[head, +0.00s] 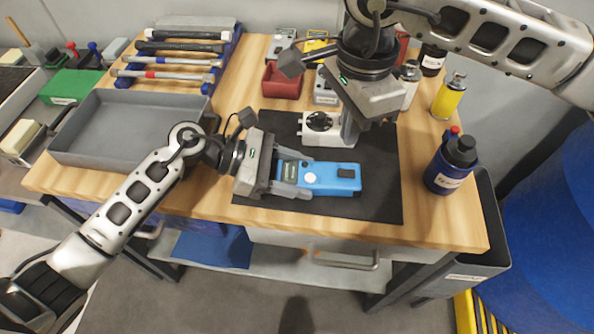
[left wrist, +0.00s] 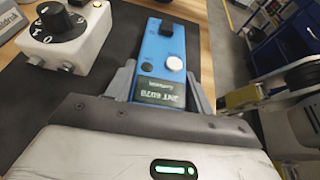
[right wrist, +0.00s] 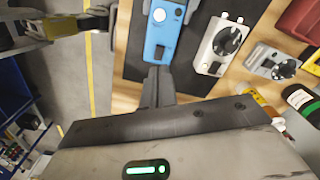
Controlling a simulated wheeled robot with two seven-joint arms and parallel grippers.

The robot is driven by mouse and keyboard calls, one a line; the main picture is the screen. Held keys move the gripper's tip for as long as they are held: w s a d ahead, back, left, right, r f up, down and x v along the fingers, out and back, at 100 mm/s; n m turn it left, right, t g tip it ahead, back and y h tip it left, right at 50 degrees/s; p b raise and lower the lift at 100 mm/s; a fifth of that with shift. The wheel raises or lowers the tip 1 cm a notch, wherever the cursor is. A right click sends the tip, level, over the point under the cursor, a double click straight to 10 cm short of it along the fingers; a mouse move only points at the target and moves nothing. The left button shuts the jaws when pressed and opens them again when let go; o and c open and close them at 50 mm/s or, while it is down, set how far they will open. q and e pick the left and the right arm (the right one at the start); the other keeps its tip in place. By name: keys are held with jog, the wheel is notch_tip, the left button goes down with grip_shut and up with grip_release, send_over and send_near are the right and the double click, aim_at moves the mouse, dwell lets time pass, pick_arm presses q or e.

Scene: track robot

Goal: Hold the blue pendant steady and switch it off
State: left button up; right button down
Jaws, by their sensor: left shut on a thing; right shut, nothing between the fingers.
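The blue pendant (head: 343,179) lies on the black mat (head: 372,207). It also shows in the left wrist view (left wrist: 152,50) and the right wrist view (right wrist: 160,40). It has a dark display with pale characters (left wrist: 160,92), a white round button (left wrist: 174,63) and a black raised part (left wrist: 166,28). My left gripper (head: 291,178) is shut on the pendant's display end, one finger along each side. My right gripper (head: 349,130) is shut and empty, above the mat behind the pendant. Its fingertips (right wrist: 158,80) appear close to the pendant in the right wrist view; contact cannot be told.
A white box with a black dial (head: 311,138) stands just behind the pendant, partly hidden by my right gripper. A blue bottle (head: 450,165) and yellow can (head: 448,98) stand to the right. A grey tray (head: 75,155) is at left. The front of the mat is clear.

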aim_at(341, 172)
jog(key=shift+f, duration=3.25)
jog(key=shift+f, duration=0.25)
jog(key=shift+f, duration=0.7)
jog(key=shift+r, duration=3.05)
